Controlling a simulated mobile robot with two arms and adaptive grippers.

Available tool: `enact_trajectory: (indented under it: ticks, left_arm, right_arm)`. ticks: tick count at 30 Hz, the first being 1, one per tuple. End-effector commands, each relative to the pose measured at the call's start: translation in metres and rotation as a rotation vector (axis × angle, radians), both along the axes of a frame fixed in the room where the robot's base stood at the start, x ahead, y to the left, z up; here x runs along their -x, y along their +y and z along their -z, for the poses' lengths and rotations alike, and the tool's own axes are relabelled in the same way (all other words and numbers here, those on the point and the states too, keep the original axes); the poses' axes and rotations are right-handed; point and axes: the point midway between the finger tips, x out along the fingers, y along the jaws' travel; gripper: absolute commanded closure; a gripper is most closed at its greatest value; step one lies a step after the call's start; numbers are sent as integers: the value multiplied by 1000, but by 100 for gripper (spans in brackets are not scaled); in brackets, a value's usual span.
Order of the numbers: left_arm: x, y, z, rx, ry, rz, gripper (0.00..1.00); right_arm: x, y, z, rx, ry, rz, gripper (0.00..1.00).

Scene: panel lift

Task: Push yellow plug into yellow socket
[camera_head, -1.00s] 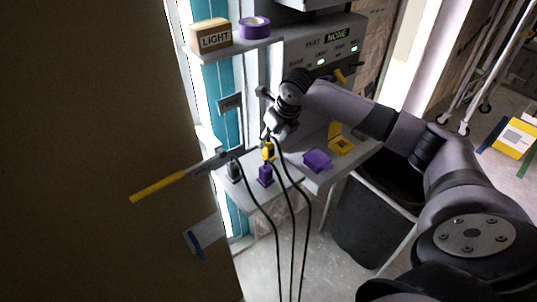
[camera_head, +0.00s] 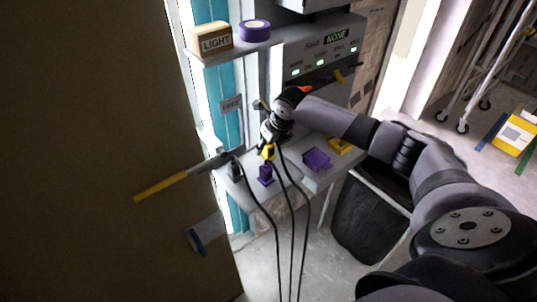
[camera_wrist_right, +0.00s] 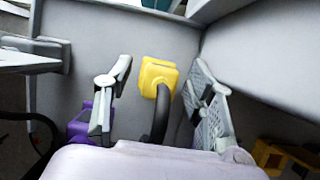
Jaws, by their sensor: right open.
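The yellow plug (camera_head: 267,153) stands on the grey shelf with a black cable hanging from it. In the right wrist view the plug (camera_wrist_right: 158,75) shows between the spread fingers of my right gripper (camera_wrist_right: 163,66), with gaps on both sides. In the head view my right gripper (camera_head: 268,140) is just above and behind the plug. The yellow socket (camera_head: 340,146) is to the right on the shelf, partly hidden by my right arm. Its edge may show at the lower right of the wrist view (camera_wrist_right: 280,158). My left gripper is not in view.
A purple plug (camera_head: 265,174) and a black plug (camera_head: 235,170) stand near the yellow one, with hanging cables. A purple socket (camera_head: 317,159) lies between the plugs and the yellow socket. A yellow-handled tool (camera_head: 175,183) is at left. A dark bin (camera_head: 357,222) stands below.

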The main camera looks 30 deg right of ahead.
Motion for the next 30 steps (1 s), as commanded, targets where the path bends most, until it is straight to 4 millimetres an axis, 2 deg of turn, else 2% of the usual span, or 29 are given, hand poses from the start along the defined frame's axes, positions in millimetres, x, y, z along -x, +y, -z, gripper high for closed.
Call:
enact_trajectory:
  ticks: [6,27,30]
  left_arm:
    - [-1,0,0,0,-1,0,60]
    - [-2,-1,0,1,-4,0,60]
    - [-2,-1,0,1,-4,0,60]
  right_arm:
    - [0,0,0,0,0,0,50]
    - [0,0,-1,0,0,1,97]
    - [0,0,-1,0,-1,1,98]
